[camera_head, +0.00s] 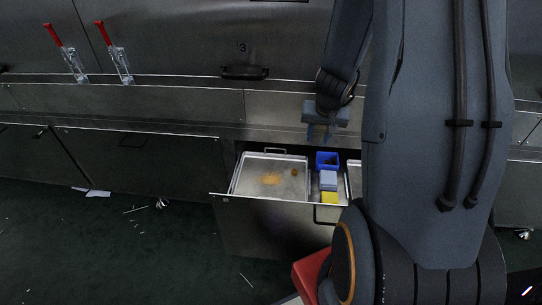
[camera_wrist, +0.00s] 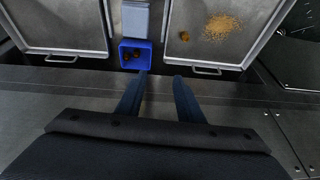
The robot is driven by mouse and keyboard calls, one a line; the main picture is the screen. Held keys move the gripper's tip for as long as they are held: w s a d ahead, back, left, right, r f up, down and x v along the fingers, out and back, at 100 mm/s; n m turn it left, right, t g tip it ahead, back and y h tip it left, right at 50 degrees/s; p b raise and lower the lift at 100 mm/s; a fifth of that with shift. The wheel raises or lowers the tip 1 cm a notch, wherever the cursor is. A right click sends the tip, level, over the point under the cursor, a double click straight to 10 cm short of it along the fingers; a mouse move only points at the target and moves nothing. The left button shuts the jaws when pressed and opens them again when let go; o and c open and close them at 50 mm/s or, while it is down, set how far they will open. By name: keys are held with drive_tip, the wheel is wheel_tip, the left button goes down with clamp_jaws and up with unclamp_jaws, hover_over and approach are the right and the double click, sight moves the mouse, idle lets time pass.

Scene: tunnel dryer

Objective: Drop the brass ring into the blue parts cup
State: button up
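The blue parts cup (camera_head: 327,155) stands at the back of the open drawer, beside a shallow metal tray. It also shows in the wrist view (camera_wrist: 123,58), with small dark brown-gold pieces inside; I cannot tell whether one is a ring. A small brass-coloured piece (camera_head: 294,172) lies on the tray near its right side, and shows in the wrist view (camera_wrist: 185,36); it is too small to tell whether it is the ring. My gripper (camera_head: 319,137) is above the drawer's back edge. In the wrist view its fingers (camera_wrist: 160,78) are apart with nothing between them.
The left tray (camera_head: 243,178) holds a patch of tan grains (camera_head: 271,179). A grey-blue block (camera_head: 328,180) and a yellow block (camera_head: 329,198) line up in front of the cup. Another tray (camera_wrist: 60,45) lies on the cup's other side. The dryer's metal front rises behind the drawer.

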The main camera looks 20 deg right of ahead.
drive_tip(key=s+a+r+n+y, duration=0.1)
drive_tip(key=s+a+r+n, duration=0.1)
drive_tip(key=a+r, duration=0.35)
drive_tip(key=s+a+r+n+g+y, duration=0.1)
drive_tip(key=s+a+r, duration=0.1)
drive_tip(key=a, duration=0.7)
drive_tip(key=s+a+r+n+y, duration=0.1)
drive_tip(key=s+a+r+n, duration=0.1)
drive_tip(key=a+r, duration=0.35)
drive_tip(key=s+a+r+n+g, duration=0.1)
drive_tip(key=s+a+r, duration=0.1)
drive_tip(key=s+a, duration=0.2)
drive_tip(key=s+a+r+n+g, duration=0.1)
drive_tip(key=s+a, duration=0.3)
drive_tip(key=s, duration=0.5)
drive_tip(key=shift+s+r+n+g+h, duration=0.3)
drive_tip(key=shift+s+r+n+g, duration=0.05)
drive_tip(key=shift+n+g, duration=0.05)
drive_tip(key=d+r+m+p, duration=0.1)
drive_tip(key=d+r+p, duration=0.4)
drive_tip(key=p, duration=0.8)
drive_tip(key=shift+s+d+r+h, duration=0.2)
drive_tip(key=shift+s+r+h, duration=0.1)
drive_tip(key=shift+r, duration=0.45)
